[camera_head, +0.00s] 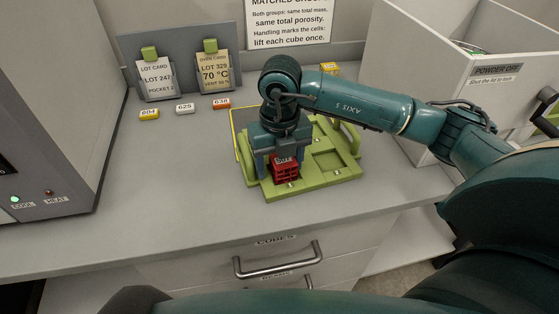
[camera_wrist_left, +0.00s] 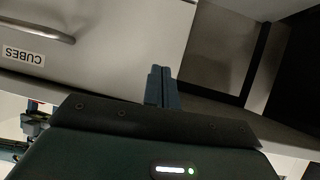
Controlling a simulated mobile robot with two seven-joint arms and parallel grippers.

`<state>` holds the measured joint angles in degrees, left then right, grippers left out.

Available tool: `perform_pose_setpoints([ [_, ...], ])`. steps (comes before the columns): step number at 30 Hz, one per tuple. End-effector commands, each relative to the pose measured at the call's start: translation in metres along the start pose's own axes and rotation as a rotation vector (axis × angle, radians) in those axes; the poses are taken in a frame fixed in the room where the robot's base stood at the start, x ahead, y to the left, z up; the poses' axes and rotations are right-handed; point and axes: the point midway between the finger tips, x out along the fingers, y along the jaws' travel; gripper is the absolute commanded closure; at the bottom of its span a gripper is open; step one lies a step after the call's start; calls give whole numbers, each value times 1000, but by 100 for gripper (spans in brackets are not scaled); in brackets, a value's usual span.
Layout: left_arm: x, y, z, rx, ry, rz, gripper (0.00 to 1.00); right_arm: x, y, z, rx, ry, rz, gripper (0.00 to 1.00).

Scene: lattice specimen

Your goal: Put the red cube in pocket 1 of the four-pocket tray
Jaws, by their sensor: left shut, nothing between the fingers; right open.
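The red cube (camera_head: 286,172), a lattice with a label on top, is at the front-left pocket of the green four-pocket tray (camera_head: 318,186). It looks upright; I cannot tell whether it rests on the pocket floor. My right gripper (camera_head: 277,168) points down around the cube with its fingers open, one finger showing at the cube's left. The gripper and arm hide the tray's back-left part. The front-right pocket (camera_head: 328,161) looks empty. The pocket numbers are too small to read. My left gripper (camera_wrist_left: 162,88) is shut and empty, by the drawer fronts in the left wrist view.
Tags 604 (camera_head: 149,114), 625 (camera_head: 185,109) and 638 (camera_head: 221,104) lie left of the tray, before two lot cards on a stand (camera_head: 180,65). A grey machine (camera_head: 60,100) stands at left, a white bin (camera_head: 460,75) at right. The front left counter is clear.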

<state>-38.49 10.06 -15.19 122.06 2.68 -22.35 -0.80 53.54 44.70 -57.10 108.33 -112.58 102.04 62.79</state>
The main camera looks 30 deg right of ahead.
Motion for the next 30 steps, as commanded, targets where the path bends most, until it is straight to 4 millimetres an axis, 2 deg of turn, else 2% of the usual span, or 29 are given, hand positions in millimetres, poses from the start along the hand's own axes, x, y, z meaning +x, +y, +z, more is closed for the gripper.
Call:
perform_pose_setpoints([
  [1, 0, 0, 1, 1, 0, 0, 100, 5, -3, -2, 3, 12, -11, 30],
  [11, 0, -2, 1, 10, -3, 1, 100, 6, -4, -2, 5, 14, -15, 29],
  [13, -1, -2, 0, 12, -4, 1, 100, 3, -4, -2, 5, 14, -15, 24],
  [14, -2, -2, -1, 12, -4, 1, 100, 2, -4, -2, 5, 14, -14, 18],
  [15, -3, -2, -2, 12, -4, 1, 100, -1, -4, -2, 4, 13, -13, 16],
  [30, -15, 1, -24, 8, -3, 1, 100, -41, -1, -1, 2, 4, -5, 16],
])
